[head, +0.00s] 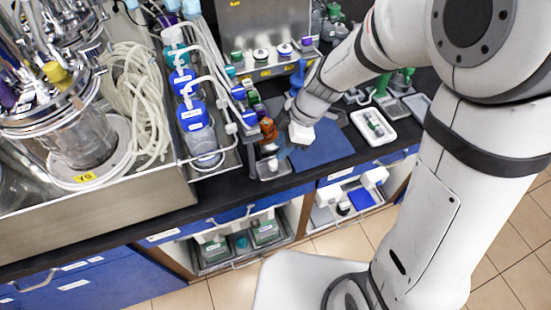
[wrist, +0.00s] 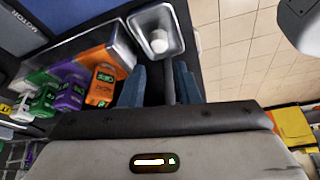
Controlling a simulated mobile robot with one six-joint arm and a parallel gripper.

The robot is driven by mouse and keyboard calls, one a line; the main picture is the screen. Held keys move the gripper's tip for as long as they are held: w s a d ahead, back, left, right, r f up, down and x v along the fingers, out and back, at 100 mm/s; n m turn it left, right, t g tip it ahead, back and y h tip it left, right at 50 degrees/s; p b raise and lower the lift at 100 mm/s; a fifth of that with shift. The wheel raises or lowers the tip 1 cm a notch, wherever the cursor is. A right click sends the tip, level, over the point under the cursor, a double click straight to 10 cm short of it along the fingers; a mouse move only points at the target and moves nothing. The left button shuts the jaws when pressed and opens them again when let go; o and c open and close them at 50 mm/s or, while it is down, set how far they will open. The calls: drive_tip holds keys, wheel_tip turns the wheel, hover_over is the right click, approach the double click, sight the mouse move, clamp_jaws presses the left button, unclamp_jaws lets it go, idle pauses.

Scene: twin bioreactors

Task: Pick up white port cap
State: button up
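The white port cap (wrist: 158,42) sits in a small metal tray (wrist: 177,50) at the top of the wrist view. In the head view the same small tray (head: 265,174) lies near the bench's front edge, and the cap is hard to make out there. My gripper (wrist: 162,72) shows two blue fingers with a gap between them. It is open and empty, and the cap lies beyond the fingertips, apart from them. In the head view my gripper (head: 284,153) is just above and to the right of the tray, its fingers partly hidden by my wrist.
Orange (wrist: 101,86), purple (wrist: 70,94) and green (wrist: 45,98) labelled items stand in a rack close to the fingers. A blue mat (head: 325,148) and a white tray (head: 373,127) lie to the right. Bottles with blue caps (head: 196,122) stand at left.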

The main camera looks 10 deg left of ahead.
sight(274, 162)
drive_tip(key=shift+w+d+f+p+x, duration=0.1)
drive_tip(key=shift+d+p+x, duration=0.05)
drive_tip(key=shift+x, duration=1)
drive_tip(key=shift+w+d+f+p+x, duration=0.1)
drive_tip(key=shift+d+p+x, duration=0.1)
drive_tip(key=shift+x, duration=0.95)
drive_tip(key=shift+d+p+x, duration=0.1)
drive_tip(key=shift+p+x, duration=0.05)
drive_tip(key=shift+x, duration=1)
drive_tip(key=shift+c, duration=0.4)
drive_tip(key=c, duration=0.5)
drive_tip(key=shift+r, duration=0.1)
drive_tip(key=shift+c, duration=0.2)
